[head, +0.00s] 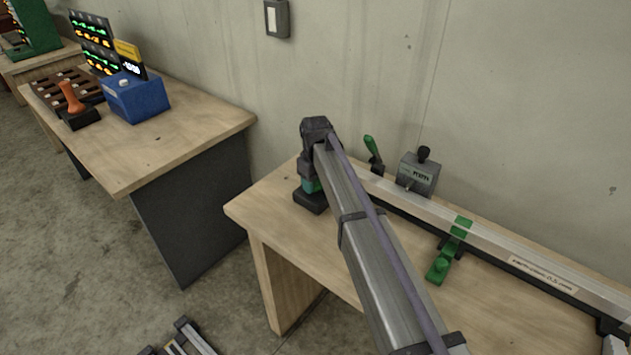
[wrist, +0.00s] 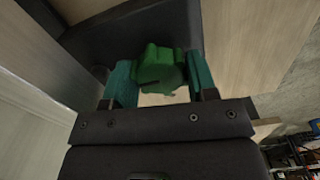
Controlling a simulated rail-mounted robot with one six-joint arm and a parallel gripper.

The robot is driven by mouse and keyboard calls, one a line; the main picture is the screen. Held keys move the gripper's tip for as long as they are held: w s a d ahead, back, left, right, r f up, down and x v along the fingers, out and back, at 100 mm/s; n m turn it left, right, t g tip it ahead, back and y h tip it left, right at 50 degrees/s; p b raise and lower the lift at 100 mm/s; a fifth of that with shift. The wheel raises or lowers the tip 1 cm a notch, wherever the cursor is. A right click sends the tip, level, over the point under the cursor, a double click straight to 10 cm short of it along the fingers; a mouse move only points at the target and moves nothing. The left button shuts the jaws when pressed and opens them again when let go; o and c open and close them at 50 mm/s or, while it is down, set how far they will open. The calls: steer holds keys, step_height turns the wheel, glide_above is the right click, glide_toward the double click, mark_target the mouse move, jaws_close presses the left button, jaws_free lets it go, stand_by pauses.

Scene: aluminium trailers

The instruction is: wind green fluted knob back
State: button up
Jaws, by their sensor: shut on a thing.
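The green fluted knob (wrist: 160,68) shows in the upper middle of the wrist view, with lobes around its edge. My gripper (wrist: 161,82) has one teal finger on each side of it and is shut on it. A dark block (wrist: 120,32) lies behind the knob. In the head view, my gripper (head: 311,186) is at the near left end of the right bench, above a dark block. The knob is hidden there behind my wrist and arm.
On the right bench (head: 275,225), an aluminium rail (head: 490,246) carries a green slider (head: 440,263). A green-handled lever (head: 373,152) and a grey box with a black knob (head: 418,174) stand behind it. The left bench (head: 185,135) holds a blue box (head: 137,99) and an orange-handled joystick (head: 72,99).

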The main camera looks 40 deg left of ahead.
mark_target(315, 181)
steer(key=o, duration=0.9)
steer(key=shift+r, duration=0.1)
step_height(315, 181, up, 11)
steer(key=p, duration=1)
steer(key=shift+f+p, duration=0.2)
steer(key=shift+p, duration=0.2)
